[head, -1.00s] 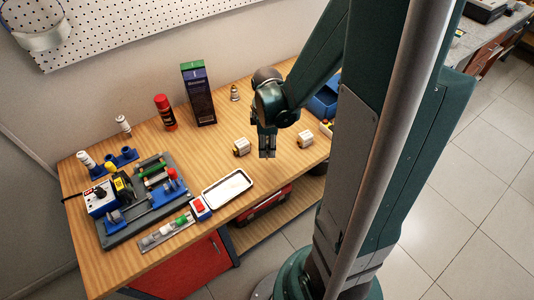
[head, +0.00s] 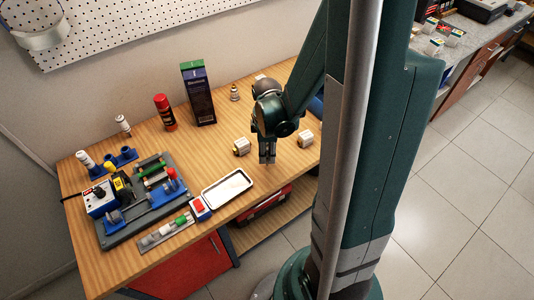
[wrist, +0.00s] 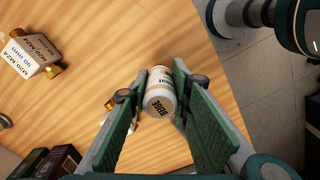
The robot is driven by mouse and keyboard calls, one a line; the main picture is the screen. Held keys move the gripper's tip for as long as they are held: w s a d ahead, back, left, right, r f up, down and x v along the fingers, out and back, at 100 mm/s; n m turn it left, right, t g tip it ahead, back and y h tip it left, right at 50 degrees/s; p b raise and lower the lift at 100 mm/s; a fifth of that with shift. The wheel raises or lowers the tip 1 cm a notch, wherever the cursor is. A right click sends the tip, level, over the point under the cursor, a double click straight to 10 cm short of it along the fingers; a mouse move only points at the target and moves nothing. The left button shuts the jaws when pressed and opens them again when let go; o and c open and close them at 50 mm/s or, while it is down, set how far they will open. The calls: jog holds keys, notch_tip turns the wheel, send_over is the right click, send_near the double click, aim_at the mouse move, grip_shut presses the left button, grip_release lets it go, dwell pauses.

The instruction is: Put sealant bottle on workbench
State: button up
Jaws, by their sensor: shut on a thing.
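A white sealant bottle (wrist: 160,94) with a printed label lies between the green pads of my gripper (wrist: 151,80) in the wrist view, and my gripper is shut on it. In the head view my gripper (head: 268,160) points down over the right part of the wooden workbench (head: 215,150). The bottle cannot be made out in that view. I cannot tell whether it touches the bench top.
White fitting boxes stand left (head: 241,146) and right (head: 306,139) of my gripper. A white tray (head: 204,203) lies near the front edge. A dark box (head: 199,95), a red can (head: 165,115) and a small fitting (head: 234,92) stand behind. Bare wood lies between them.

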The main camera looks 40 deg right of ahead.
jog(key=o, duration=0.9)
jog(key=shift+r, duration=0.1)
jog(key=shift+r+p, duration=0.7)
jog(key=shift+r, duration=5.3)
jog(key=shift+s+a+r+m+t, duration=1.1)
jog(key=shift+a+r+m, duration=0.75)
jog(key=shift+a+r, duration=0.8)
jog(key=shift+s+a+r+m+t, duration=0.9)
jog(key=shift+a+r+m+t, duration=0.4)
jog(key=shift+a+r+m, duration=1)
jog(key=shift+s+a+r+m+t, duration=1.1)
jog(key=shift+a+r+m, duration=0.35)
jog(key=shift+a+r, duration=1.55)
